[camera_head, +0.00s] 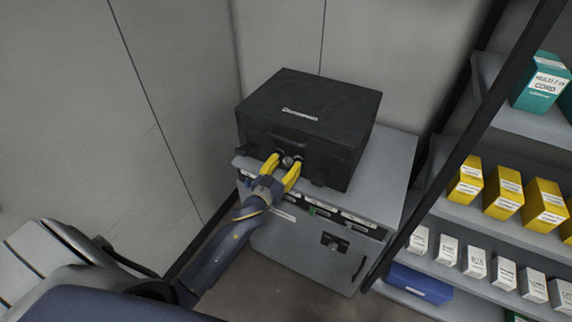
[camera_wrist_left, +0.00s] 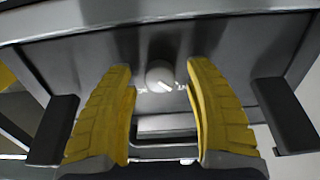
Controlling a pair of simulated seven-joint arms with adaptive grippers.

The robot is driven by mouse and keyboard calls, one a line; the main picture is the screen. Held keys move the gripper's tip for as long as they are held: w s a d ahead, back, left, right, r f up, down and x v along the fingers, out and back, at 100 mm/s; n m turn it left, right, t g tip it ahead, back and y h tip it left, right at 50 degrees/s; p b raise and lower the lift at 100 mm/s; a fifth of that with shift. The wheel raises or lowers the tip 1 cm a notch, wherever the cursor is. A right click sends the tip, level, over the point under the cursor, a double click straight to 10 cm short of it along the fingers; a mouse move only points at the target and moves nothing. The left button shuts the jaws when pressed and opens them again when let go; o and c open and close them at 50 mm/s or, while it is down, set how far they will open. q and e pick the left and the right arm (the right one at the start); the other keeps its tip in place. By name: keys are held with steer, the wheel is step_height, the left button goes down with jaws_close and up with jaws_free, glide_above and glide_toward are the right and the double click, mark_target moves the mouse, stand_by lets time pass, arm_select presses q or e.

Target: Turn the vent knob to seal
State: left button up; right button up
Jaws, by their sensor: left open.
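The vent knob (camera_wrist_left: 159,76) is a small round grey knob with a pale pointer line, on the front of a black case. Faint white lettering sits on both sides of it. In the head view the knob (camera_head: 288,160) shows between my left fingertips. The black case (camera_head: 318,112) stands closed on a grey cabinet. My left gripper (camera_head: 282,164) is open, with its yellow fingers on either side of the knob. In the left wrist view the fingers (camera_wrist_left: 160,85) are apart from the knob, with a gap on each side. My right gripper is not in view.
The grey cabinet (camera_head: 301,247) has a row of labelled slots along its upper front. A shelf (camera_head: 480,222) with yellow and white boxes stands at the right, behind a dark post. Black latches (camera_wrist_left: 286,112) flank the fingers. Plain walls close off the back and left.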

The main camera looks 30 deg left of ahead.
arm_select(q)
steer(key=shift+w, duration=0.1)
steer(key=shift+c, duration=0.4)
jaws_close()
